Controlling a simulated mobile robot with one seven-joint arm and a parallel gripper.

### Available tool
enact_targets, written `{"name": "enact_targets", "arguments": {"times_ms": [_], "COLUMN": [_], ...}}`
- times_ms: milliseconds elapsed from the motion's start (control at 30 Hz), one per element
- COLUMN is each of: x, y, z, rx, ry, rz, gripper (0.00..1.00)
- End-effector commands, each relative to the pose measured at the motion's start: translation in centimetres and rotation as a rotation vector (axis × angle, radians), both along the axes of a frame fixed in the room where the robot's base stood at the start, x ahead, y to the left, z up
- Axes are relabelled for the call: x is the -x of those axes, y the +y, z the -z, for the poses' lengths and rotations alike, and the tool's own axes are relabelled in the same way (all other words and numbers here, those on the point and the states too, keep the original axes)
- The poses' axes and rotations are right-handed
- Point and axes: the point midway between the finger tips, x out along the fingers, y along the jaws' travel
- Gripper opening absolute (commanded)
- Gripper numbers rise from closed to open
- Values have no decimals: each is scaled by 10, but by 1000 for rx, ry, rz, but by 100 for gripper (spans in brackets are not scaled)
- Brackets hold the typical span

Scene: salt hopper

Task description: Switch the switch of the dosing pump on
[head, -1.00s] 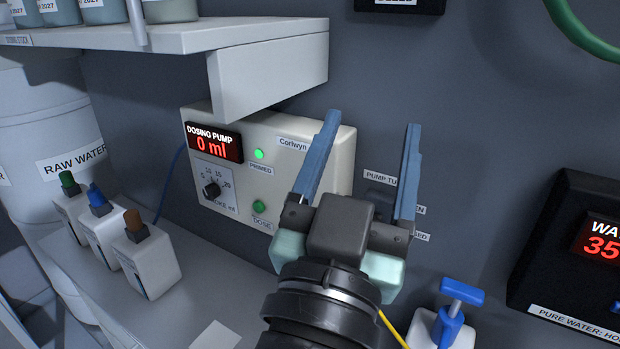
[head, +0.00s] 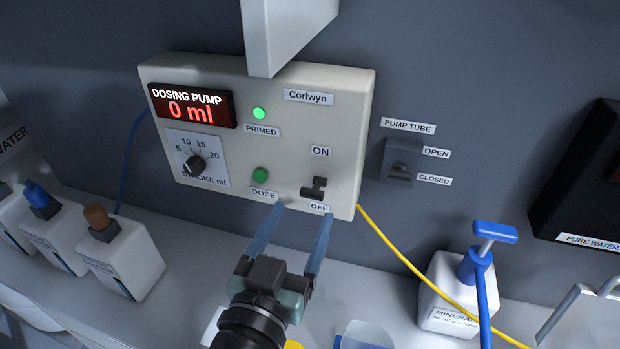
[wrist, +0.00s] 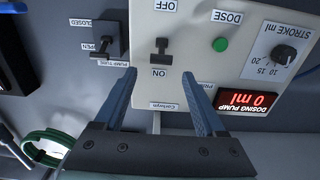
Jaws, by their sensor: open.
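The dosing pump (head: 345,110) is a cream box on the wall with a red display reading 0 ml. Its switch (head: 314,188) is a small dark lever at the lower right, between an ON label above and an OFF label below. The lever seems to lie on the OFF side. In the wrist view the panel is upside down and the switch (wrist: 160,48) shows between the fingertips. My gripper (head: 304,211) is open and empty, its blue-grey fingertips just below and in front of the switch. I cannot tell the exact gap to the panel.
A green PRIMED lamp (head: 259,113), DOSE button (head: 260,175) and stroke knob (head: 195,165) are left of the switch. The pump tube lever (head: 400,168) is on the wall to the right. A shelf bracket (head: 285,30) overhangs the pump. Bottles (head: 122,252) stand left.

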Motion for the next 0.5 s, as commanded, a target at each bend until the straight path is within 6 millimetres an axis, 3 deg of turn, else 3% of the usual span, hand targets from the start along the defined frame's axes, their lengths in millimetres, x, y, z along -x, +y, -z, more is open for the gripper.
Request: {"name": "enact_targets", "arguments": {"times_ms": [200,500], "x": [-39,-64], "y": [-13,-20], "z": [-3,-1], "rx": [-1,-1], "ry": [1,0], "rz": [1,-1], "gripper": [72,72]}}
